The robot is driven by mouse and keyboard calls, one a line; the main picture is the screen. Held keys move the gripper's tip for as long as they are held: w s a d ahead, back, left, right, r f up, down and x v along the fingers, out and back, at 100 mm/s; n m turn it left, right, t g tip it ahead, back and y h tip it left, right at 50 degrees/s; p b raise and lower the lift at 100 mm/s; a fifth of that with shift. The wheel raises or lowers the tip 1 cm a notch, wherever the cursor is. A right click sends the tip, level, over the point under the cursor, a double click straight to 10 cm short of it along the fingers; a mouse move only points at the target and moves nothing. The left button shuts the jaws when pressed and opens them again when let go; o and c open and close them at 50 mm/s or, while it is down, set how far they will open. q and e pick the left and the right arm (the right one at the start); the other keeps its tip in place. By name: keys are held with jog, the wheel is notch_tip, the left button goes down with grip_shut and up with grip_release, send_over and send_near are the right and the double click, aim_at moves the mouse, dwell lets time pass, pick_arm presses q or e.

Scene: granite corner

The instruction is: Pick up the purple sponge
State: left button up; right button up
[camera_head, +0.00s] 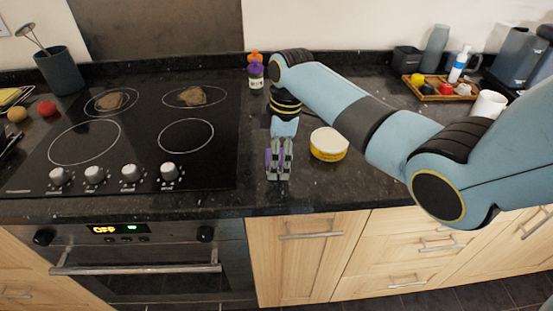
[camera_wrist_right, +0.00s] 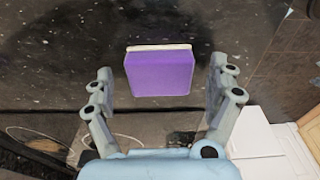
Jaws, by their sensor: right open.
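The purple sponge (camera_wrist_right: 158,74) shows in the right wrist view as a purple block with a pale strip along its top edge. It lies between the two fingers of my right gripper (camera_wrist_right: 160,92), with a visible gap on each side. In the head view the right gripper (camera_head: 279,158) points down over the counter, right of the stove. The right gripper is open. My left gripper is not in view.
A round yellow-and-white tin (camera_head: 328,144) stands on the counter close to the right of the gripper. The black cooktop (camera_head: 145,140) with knobs lies to the left. A purple-capped bottle (camera_head: 256,76) stands behind. The counter's front edge (camera_head: 310,207) is near.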

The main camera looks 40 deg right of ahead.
jog(key=shift+c, duration=0.4)
jog(key=c, duration=0.9)
jog(key=shift+o, duration=0.2)
